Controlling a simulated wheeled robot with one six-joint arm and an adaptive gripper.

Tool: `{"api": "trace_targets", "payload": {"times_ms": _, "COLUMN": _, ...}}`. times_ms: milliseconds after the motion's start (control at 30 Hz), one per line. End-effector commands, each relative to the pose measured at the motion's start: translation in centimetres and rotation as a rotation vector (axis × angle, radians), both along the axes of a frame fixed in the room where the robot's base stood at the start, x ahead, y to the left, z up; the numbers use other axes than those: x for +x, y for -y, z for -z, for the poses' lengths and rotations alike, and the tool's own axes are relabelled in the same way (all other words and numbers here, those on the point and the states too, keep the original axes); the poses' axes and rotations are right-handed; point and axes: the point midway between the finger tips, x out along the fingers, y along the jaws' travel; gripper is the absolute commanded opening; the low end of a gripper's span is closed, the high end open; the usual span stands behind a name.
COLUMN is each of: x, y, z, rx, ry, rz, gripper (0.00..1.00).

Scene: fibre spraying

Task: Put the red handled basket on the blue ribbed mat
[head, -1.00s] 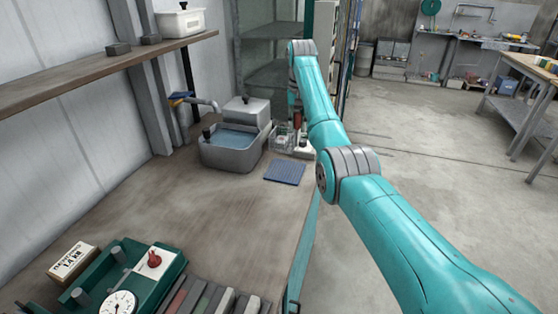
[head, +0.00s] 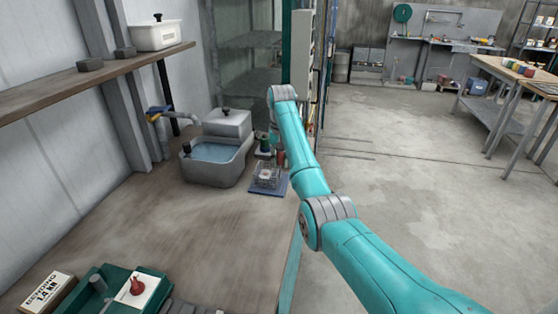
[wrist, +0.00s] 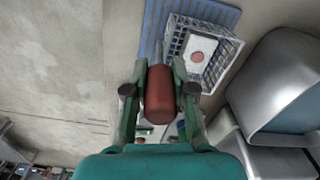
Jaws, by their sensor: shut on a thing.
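The wire basket (wrist: 200,50) with the red handle (wrist: 160,95) shows in the wrist view, with a white piece bearing a red spot inside. My gripper (wrist: 160,74) is shut on the red handle, one finger on each side. The blue ribbed mat (wrist: 150,30) shows beside and beyond the basket. In the head view the basket (head: 267,178) is over the blue mat (head: 283,188), upright and very low. I cannot tell whether its whole base touches the mat. The fingers and the handle are small in the head view.
A grey water basin (head: 215,172) stands left of the mat, with a lidded grey box (head: 228,122) behind it. The bench (head: 170,230) in front of the mat is bare.

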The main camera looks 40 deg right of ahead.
Motion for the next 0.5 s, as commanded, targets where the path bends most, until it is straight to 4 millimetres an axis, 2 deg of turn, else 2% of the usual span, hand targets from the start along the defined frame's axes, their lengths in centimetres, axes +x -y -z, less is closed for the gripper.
{"api": "trace_targets", "payload": {"times_ms": 200, "x": 0.02, "y": -0.01, "z": 0.18, "rx": 0.000, "ry": 0.000, "rz": 0.000, "gripper": 0.00}}
{"api": "trace_targets", "payload": {"times_ms": 233, "x": 0.01, "y": -0.02, "z": 0.23, "rx": 0.000, "ry": 0.000, "rz": 0.000, "gripper": 0.27}}
{"api": "trace_targets", "payload": {"times_ms": 300, "x": 0.02, "y": -0.01, "z": 0.19, "rx": 0.000, "ry": 0.000, "rz": 0.000, "gripper": 0.44}}
{"api": "trace_targets", "payload": {"times_ms": 333, "x": 0.02, "y": -0.01, "z": 0.19, "rx": 0.000, "ry": 0.000, "rz": 0.000, "gripper": 0.50}}
{"api": "trace_targets", "payload": {"times_ms": 500, "x": 0.03, "y": -0.02, "z": 0.19, "rx": 0.000, "ry": 0.000, "rz": 0.000, "gripper": 0.50}}
